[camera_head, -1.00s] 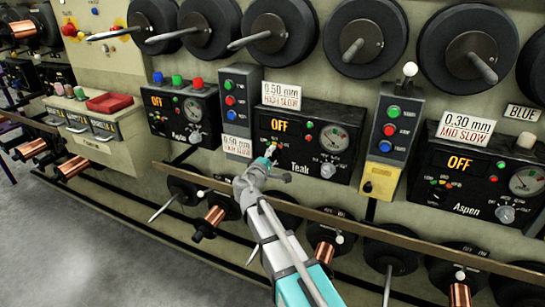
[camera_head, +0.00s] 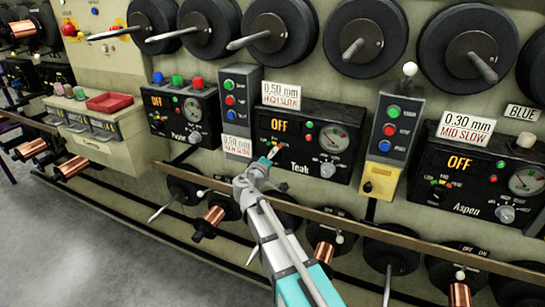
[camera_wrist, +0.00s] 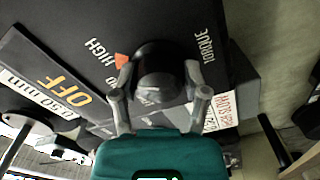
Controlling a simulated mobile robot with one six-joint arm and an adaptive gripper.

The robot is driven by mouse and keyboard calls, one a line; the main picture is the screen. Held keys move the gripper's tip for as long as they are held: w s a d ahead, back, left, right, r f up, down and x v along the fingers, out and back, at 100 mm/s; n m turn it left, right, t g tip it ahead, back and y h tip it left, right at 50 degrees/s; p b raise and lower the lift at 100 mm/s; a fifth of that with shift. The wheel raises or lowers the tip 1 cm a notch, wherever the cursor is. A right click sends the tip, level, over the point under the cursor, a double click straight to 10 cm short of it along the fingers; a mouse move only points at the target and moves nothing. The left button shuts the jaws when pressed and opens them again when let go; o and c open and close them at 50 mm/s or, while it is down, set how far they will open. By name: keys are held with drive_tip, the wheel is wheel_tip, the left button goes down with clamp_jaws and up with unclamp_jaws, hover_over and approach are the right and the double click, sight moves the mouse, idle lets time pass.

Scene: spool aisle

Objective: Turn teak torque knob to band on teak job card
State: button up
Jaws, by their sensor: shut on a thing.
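The Teak panel (camera_head: 335,120) is black, with an orange OFF display. Its torque knob (camera_wrist: 160,72) is a dark round knob in the wrist view. My gripper (camera_wrist: 160,95) is shut on it, one finger on each side; it also shows in the head view (camera_head: 272,153), where it hides the knob. An orange-red wedge (camera_wrist: 121,60) lies at the knob's edge beside the word HIGH. I cannot make out the knob's own pointer. The Teak job card (camera_head: 281,95) above the panel reads 0.50 mm, HIGH SLOW in red.
A second card (camera_head: 237,145), also 0.50 mm, hangs left of the panel under a button box (camera_head: 240,95). A silver knob (camera_head: 328,169) sits at Teak's lower right. The Aspen panel (camera_head: 480,180) stands right. A rail (camera_head: 400,240) and spools run below.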

drive_tip(key=shift+d, duration=0.1)
drive_tip(key=o, duration=1.1)
drive_tip(key=shift+o, duration=0.2)
drive_tip(key=shift+s, duration=0.1)
drive_tip(key=v, duration=1.2)
